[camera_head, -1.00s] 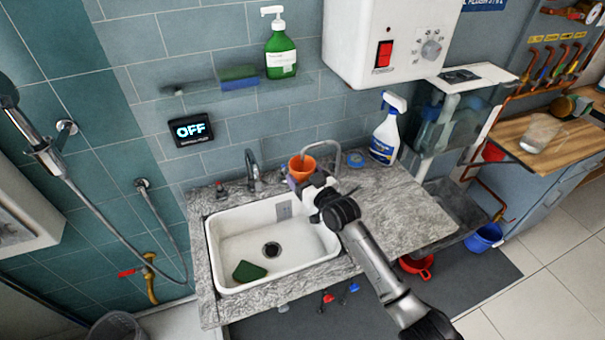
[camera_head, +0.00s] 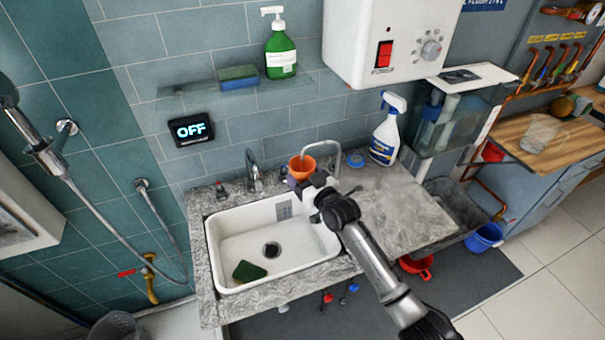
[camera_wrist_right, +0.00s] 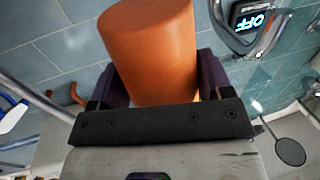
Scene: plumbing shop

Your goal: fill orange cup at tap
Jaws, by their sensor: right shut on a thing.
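The orange cup (camera_head: 302,168) is upright behind the right end of the sink, its mouth up. It also shows large in the right wrist view (camera_wrist_right: 152,50). My right gripper (camera_wrist_right: 155,85) is shut on the cup, with a dark finger on each side. A thin hooked spout (camera_head: 321,147) arches just beside and above the cup's rim; I cannot tell whether its end is directly over the mouth. A chrome tap (camera_head: 254,172) stands at the sink's back edge, left of the cup. No running water is visible, and the cup's contents cannot be made out. My left gripper is not in view.
The white sink (camera_head: 228,262) holds a dark green sponge (camera_head: 248,271). A wall display (camera_head: 191,129) reads OFF. The stone counter (camera_head: 400,212) to the right is mostly clear.

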